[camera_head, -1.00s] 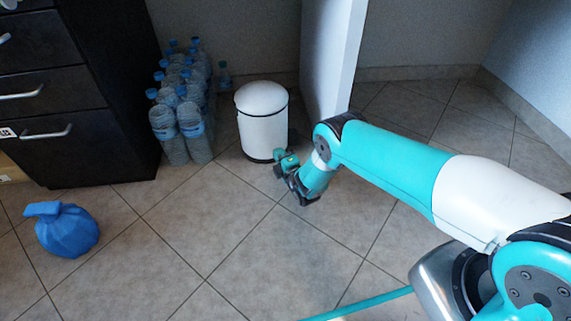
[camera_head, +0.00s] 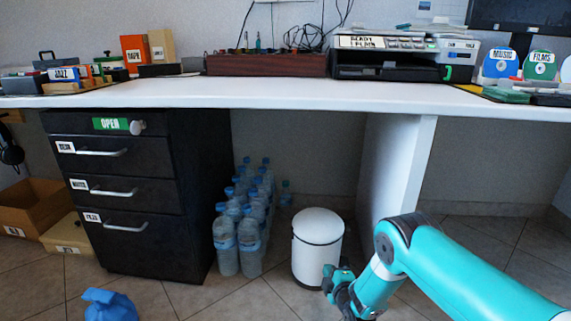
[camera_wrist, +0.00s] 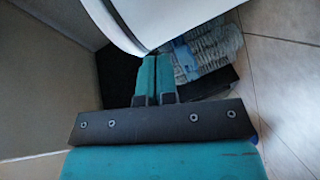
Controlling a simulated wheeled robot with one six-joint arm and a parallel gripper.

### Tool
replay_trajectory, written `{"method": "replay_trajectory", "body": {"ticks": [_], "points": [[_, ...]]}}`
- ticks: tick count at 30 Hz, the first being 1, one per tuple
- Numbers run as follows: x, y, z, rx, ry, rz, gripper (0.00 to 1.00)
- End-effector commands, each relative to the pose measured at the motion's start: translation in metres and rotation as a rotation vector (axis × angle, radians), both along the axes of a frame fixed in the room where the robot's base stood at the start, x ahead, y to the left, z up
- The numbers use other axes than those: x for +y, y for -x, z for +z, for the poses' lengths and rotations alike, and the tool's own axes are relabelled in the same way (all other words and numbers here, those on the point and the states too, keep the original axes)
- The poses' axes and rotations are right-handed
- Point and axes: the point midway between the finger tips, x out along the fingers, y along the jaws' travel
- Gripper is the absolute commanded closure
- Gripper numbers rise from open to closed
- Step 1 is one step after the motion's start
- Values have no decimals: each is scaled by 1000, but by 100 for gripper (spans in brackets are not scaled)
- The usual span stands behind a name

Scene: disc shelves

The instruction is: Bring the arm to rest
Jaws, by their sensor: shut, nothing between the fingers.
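My gripper (camera_head: 338,283) is at the end of my teal arm, low in front of the white bin in the head view. The wrist view shows its two teal fingers (camera_wrist: 155,78) pressed together with nothing between them. The bin's white body (camera_wrist: 150,18) fills the upper part of the wrist view, close to the fingertips. I cannot tell whether the fingers touch it.
The white lidded bin (camera_head: 318,250) stands beside the desk's white panel (camera_head: 392,170). Several water bottles (camera_head: 250,245) stand left of it by the black drawer cabinet (camera_head: 140,200). A blue bag (camera_head: 108,306) lies on the floor. The white desktop (camera_head: 270,93) spans above.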

Motion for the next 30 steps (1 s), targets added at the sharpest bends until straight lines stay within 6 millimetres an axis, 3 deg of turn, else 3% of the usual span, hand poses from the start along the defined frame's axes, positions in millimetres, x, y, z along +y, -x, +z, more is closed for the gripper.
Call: {"method": "replay_trajectory", "body": {"ticks": [1, 5, 8, 11, 17, 21, 24, 30], "points": [[8, -14, 43, 60, -60, -1, 100], [24, -23, 119, 253, -215, -11, 100], [35, -15, 178, 403, -320, -24, 100], [43, 5, 237, 554, -415, -45, 100], [50, 78, 346, 855, -561, -108, 100], [47, 152, 410, 1060, -620, -177, 100], [40, 211, 447, 1194, -640, -239, 100], [22, 311, 488, 1390, -634, -367, 100]]}}
